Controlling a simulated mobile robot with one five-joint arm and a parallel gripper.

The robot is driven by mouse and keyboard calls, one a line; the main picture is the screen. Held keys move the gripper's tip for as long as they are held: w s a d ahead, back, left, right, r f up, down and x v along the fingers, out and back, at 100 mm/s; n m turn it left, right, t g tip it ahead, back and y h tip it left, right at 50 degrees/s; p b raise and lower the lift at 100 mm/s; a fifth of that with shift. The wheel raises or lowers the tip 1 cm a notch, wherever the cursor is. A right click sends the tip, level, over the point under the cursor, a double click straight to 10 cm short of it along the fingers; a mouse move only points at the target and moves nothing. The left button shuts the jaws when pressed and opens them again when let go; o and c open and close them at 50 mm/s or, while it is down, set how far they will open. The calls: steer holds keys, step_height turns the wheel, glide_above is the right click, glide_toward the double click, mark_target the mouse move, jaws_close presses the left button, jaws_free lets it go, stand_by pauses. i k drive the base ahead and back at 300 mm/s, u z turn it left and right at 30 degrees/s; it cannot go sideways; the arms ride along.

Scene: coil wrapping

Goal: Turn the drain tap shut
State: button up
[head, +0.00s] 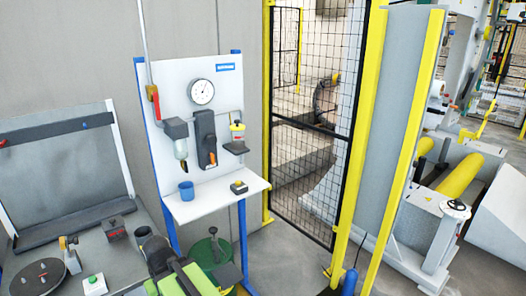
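A white service board (227,100) with blue posts stands against the wall. It carries a grey unit with a clear bowl (181,149) at left. A dark upright unit (205,137) with a small orange handle (212,158) is at its middle. A red lever (155,93) sits on the pipe at the upper left. Which of these fittings is the drain tap I cannot tell for sure. A green and dark shape at the bottom edge looks like my arm, below and apart from the board. My gripper's fingers cannot be made out there.
A blue cup (187,191) and a small box with a yellow top (238,187) stand on the white shelf (215,204). A green bucket (207,250) is below. A cluttered workbench (110,262) is at left. A yellow-framed mesh fence (313,130) is at right.

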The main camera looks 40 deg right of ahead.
mark_target(185, 165)
steer(key=z, duration=0.55)
steer(key=k, duration=0.9)
steer(key=u, duration=0.1)
steer(key=i, duration=0.9)
steer(key=z, duration=0.1)
